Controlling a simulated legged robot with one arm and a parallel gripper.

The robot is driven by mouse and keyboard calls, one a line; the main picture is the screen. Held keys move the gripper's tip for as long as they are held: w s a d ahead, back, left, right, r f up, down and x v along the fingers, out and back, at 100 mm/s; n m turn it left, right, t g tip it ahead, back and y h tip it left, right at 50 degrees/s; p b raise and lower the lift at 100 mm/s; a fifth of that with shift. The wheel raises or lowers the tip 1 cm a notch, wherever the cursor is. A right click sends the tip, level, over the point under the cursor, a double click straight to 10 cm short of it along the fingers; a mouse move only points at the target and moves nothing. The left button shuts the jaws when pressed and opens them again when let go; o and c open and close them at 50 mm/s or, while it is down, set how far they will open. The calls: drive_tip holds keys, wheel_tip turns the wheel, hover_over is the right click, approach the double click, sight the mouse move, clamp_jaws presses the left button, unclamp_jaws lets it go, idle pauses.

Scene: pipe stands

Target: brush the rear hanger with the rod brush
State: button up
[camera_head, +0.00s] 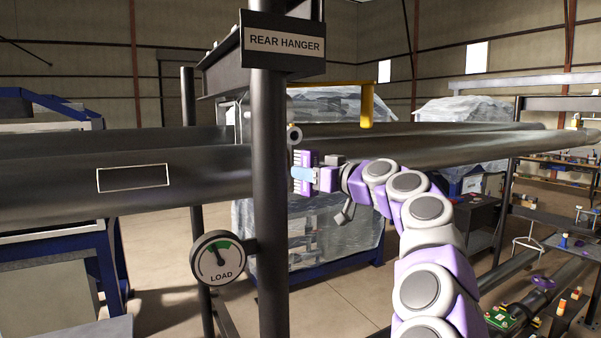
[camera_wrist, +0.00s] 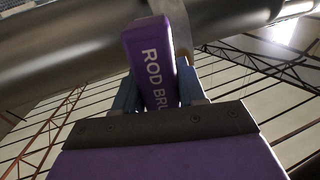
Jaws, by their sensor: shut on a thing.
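The rear hanger's sign (camera_head: 285,43) is fixed to a dark vertical post (camera_head: 270,180). A round gauge marked LOAD (camera_head: 222,258) sticks out from the post's lower left. A small ring-ended part (camera_head: 294,137) shows just right of the post. My gripper (camera_head: 303,174) is shut on the purple rod brush (camera_head: 308,156), just right of the post, with its pale bristles facing left. Contact with the hanger cannot be told. In the wrist view the brush (camera_wrist: 152,60) reads "ROD BRU" and sits between the blue fingers of my gripper (camera_wrist: 158,92).
Large dark pipes (camera_head: 60,185) run across behind the post, one with an outlined rectangle (camera_head: 133,178). A yellow bracket (camera_head: 367,105) stands above the pipes. At the lower right, a low stand holds a green item (camera_head: 505,315) and small objects. Open floor (camera_head: 345,295) lies beneath.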

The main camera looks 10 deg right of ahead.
drive_tip(key=shift+s+r, duration=0.1)
drive_tip(key=shift+s, duration=0.1)
drive_tip(key=shift+s+a, duration=0.1)
drive_tip(key=shift+a, duration=0.1)
drive_tip(key=shift+w+a, duration=0.4)
drive_tip(key=shift+a, duration=0.25)
drive_tip(key=shift+r, duration=0.1)
drive_tip(key=shift+s+a+f+b, duration=0.1)
drive_tip(key=shift+a+f+b, duration=0.15)
drive_tip(key=shift+b, duration=0.25)
drive_tip(key=shift+s+a+r, duration=0.1)
